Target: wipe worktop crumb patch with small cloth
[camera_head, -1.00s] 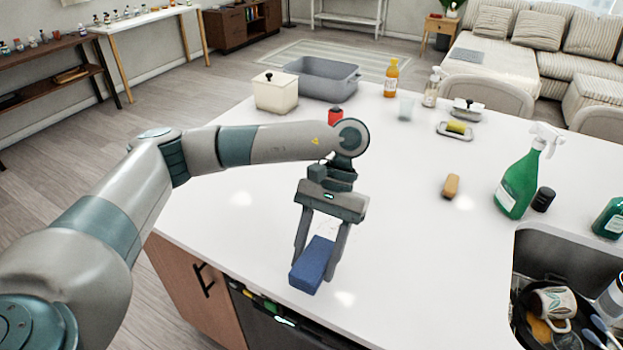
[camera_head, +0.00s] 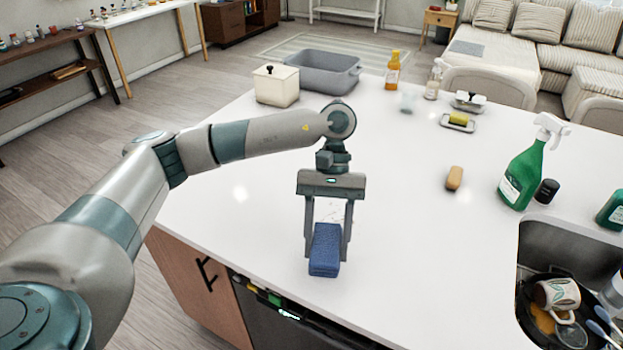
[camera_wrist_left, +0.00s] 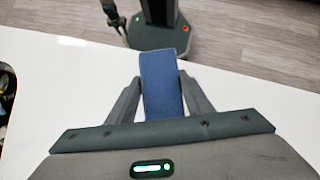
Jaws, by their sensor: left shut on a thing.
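My left gripper (camera_head: 328,252) is shut on a blue folded cloth (camera_head: 325,245), with one finger along each side of it. The cloth is over the white worktop near its front edge; I cannot tell whether it touches the surface. The cloth (camera_wrist_left: 161,85) also shows between the fingers of my left gripper (camera_wrist_left: 162,88) in the left wrist view.
A tan brush-like block (camera_head: 454,178), a green spray bottle (camera_head: 522,178) and a dark cap (camera_head: 546,191) stand to the right. A sink (camera_head: 540,245) with dishes is at the lower right. A cream canister (camera_head: 277,88) and grey tub (camera_head: 322,73) are at the back.

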